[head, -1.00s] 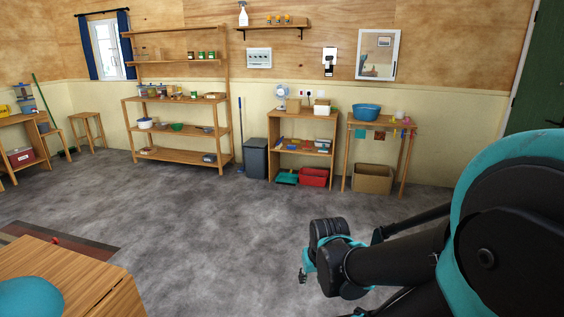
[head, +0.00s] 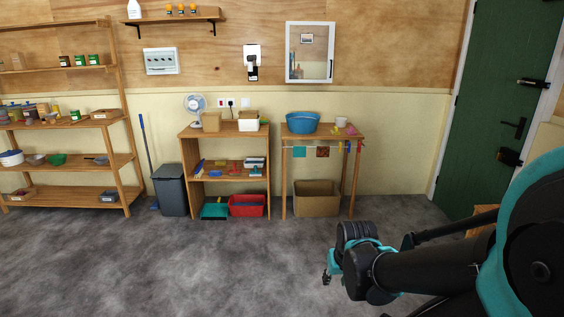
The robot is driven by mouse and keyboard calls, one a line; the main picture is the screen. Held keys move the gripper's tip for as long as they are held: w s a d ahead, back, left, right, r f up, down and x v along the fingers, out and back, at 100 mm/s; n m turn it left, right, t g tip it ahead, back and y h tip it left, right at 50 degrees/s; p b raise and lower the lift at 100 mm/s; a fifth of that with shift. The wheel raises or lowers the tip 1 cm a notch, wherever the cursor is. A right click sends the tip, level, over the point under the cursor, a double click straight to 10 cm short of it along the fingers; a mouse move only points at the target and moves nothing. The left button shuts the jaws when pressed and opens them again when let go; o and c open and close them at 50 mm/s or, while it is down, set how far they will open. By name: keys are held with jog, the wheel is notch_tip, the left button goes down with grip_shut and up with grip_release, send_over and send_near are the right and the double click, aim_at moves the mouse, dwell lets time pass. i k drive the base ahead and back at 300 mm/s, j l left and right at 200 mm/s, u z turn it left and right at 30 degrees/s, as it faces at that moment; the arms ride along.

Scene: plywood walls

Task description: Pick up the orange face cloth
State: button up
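A small reddish-orange cloth (head: 322,152), which looks like the orange face cloth, hangs from the rail under the front edge of the wooden washstand table (head: 350,137). A teal cloth (head: 299,151) hangs just left of it. My gripper (head: 327,277) is low at the lower right of the head view, well in front of the table and apart from the cloth. Its fingers are small and partly hidden by the wrist, so I cannot tell whether they are open.
A blue basin (head: 302,122) and a white cup (head: 341,122) stand on the table, with a cardboard box (head: 317,199) beneath. A wooden shelf unit (head: 187,160) and a grey bin (head: 171,190) stand to the left. A green door (head: 500,100) is at right. The grey floor between is clear.

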aim_at(322, 152)
jog(key=i, duration=1.9)
jog(key=i+u, duration=0.1)
jog(key=i, duration=0.45)
jog(key=i+l+u, duration=0.15)
jog(key=i, duration=0.4)
jog(key=i+l+u, duration=0.1)
jog(key=i, duration=0.4)
